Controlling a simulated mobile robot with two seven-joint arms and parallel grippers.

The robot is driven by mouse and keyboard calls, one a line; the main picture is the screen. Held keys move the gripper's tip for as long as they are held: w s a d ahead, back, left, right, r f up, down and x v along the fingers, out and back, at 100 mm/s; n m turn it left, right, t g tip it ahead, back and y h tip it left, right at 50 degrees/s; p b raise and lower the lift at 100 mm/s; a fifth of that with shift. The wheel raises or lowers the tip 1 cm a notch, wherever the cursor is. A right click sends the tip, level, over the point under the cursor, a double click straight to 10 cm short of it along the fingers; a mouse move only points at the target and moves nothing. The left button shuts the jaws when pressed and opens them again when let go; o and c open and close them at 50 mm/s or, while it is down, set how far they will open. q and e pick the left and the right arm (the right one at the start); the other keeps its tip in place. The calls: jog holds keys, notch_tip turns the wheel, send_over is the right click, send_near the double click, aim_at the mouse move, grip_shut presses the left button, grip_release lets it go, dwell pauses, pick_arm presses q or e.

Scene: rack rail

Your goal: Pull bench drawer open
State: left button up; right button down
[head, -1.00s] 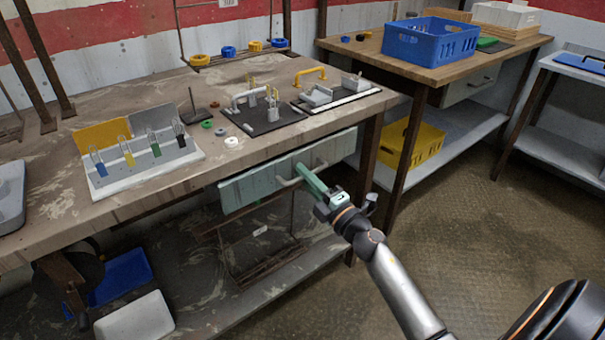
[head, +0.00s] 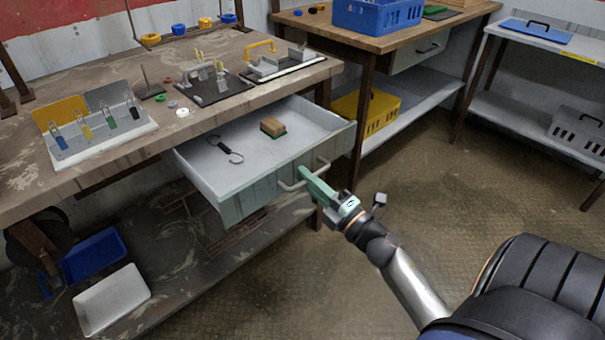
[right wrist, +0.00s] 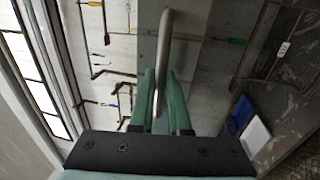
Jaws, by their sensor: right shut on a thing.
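The bench drawer (head: 235,150) is pulled well out from under the worn bench top (head: 50,180). Its pale green front carries a grey bar handle (head: 290,186). My right gripper (head: 305,175) is shut on the handle. In the right wrist view the green fingers (right wrist: 164,100) stand on both sides of the handle bar (right wrist: 163,60). Inside the drawer lie a brush with a tan block and green edge (head: 272,127) and a dark hooked tool (head: 226,150). My left gripper is not in view.
On the bench stand a padlock rack (head: 100,140) and small fixtures (head: 210,85). A second table with a blue crate (head: 375,15) is behind, with a yellow bin (head: 367,112) below it. The floor (head: 420,180) right of the drawer is clear.

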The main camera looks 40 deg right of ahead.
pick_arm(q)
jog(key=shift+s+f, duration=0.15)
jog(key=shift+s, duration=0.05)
pick_arm(e)
jog(key=shift+s, duration=0.25)
jog(key=c, duration=1.2)
grip_release()
jog(key=shift+o, duration=0.2)
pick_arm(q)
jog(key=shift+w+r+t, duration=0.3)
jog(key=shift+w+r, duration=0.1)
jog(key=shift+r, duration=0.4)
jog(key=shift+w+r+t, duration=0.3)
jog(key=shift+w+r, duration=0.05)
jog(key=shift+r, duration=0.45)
pick_arm(e)
jog(key=v, duration=1.2)
jog(key=shift+s, duration=0.3)
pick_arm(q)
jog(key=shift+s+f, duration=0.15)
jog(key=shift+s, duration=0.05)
pick_arm(e)
jog(key=shift+w, duration=0.1)
